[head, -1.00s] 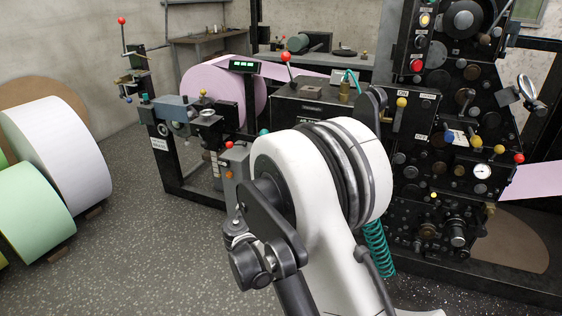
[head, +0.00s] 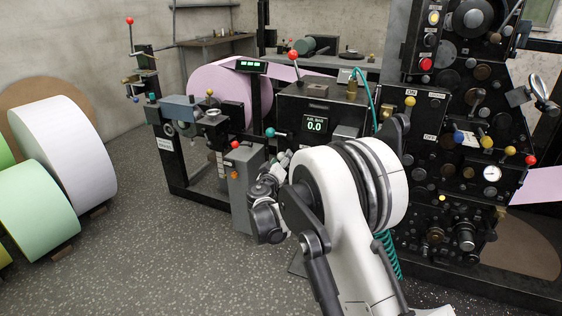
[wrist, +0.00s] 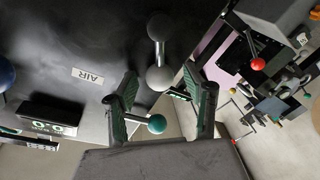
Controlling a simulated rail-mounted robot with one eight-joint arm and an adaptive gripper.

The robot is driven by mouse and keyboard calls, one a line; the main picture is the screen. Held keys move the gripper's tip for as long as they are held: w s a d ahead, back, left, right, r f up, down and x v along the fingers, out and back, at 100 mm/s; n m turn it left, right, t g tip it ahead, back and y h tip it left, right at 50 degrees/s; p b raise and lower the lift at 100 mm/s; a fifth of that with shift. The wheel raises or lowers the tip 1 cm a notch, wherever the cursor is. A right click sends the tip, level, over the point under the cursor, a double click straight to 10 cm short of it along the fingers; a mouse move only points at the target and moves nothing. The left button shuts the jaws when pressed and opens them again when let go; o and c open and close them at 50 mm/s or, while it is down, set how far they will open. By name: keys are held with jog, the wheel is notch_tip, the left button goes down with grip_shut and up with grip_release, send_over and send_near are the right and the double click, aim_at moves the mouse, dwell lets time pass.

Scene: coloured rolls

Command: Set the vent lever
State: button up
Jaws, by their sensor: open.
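No label reading "vent" is legible, so I cannot tell for sure which lever is the vent lever. In the wrist view a lever with grey ball ends (wrist: 159,77) stands on the black panel face near an "AIR" label (wrist: 87,76). My gripper (wrist: 160,72) is open, its two dark green-padded fingers on either side of this lever in the picture; contact cannot be told. A teal ball knob (wrist: 156,124) shows between the fingers, and in the head view (head: 270,132) at the console's left side. In the head view my wrist hides the fingers.
The black console (head: 350,104) carries a display reading 0.0 (head: 314,125) and a red-knobbed lever (head: 293,55). A grey box with a red knob (head: 235,144) stands to its left. A machine with several levers (head: 470,150) is at right.

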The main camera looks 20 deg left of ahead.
grip_shut()
dwell(0.3)
